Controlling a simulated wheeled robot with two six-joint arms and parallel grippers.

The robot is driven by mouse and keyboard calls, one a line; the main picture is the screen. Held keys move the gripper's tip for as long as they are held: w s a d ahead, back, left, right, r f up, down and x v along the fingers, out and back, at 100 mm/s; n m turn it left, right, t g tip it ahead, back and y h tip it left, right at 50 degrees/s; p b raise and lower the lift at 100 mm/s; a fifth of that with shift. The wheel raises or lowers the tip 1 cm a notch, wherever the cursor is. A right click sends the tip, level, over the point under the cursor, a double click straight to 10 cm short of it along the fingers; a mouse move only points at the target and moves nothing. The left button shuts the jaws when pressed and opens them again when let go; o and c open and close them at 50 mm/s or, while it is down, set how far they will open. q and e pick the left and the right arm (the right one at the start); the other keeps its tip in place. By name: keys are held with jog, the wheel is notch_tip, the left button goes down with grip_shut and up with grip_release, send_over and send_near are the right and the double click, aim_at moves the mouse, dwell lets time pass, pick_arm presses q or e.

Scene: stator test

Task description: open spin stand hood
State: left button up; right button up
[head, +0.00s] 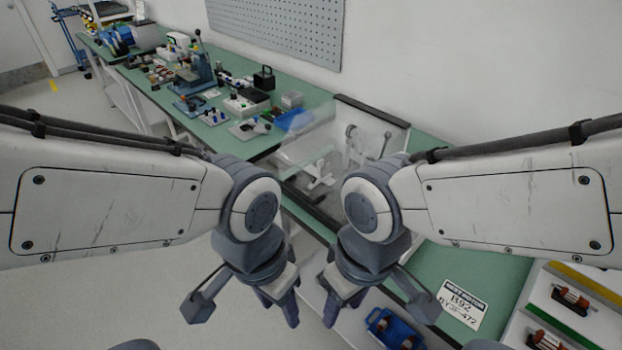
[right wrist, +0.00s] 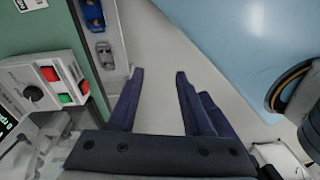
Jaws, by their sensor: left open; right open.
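The spin stand hood (head: 352,142) appears to be a clear cover with dark edges on the green bench, beyond my arms in the head view. White machine parts show through it, and my right arm hides part of it. I cannot tell for sure how far it is closed. My left gripper (head: 279,306) is open and empty, pointing down in front of the bench. My right gripper (head: 344,306) is open and empty beside it, apart from the hood. In the right wrist view its fingers (right wrist: 157,98) are spread over bare floor.
A control box (right wrist: 42,85) with red and green buttons stands at left in the right wrist view. A blue bin (head: 392,328) sits low in front. A label plate (head: 463,303) lies on the bench at right. Tools and fixtures (head: 195,75) crowd the far bench.

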jog(key=w+a+f+m+t+y, duration=0.1)
jog(key=w+a+f+m+t, duration=0.3)
jog(key=w, duration=0.4)
jog(key=w+a+f+m+t+y, duration=0.25)
jog(key=w+f+m, duration=0.2)
jog(key=w, duration=0.45)
jog(key=m+t+y, duration=0.2)
jog(key=m+t, duration=0.7)
jog(key=m, duration=0.5)
send_near(300, 195)
jog(key=b+x, duration=1)
jog(key=shift+w, duration=0.1)
jog(key=shift+w+a+f, duration=0.1)
jog(key=shift+w+a, duration=0.15)
jog(key=shift+w, duration=0.3)
grip_shut()
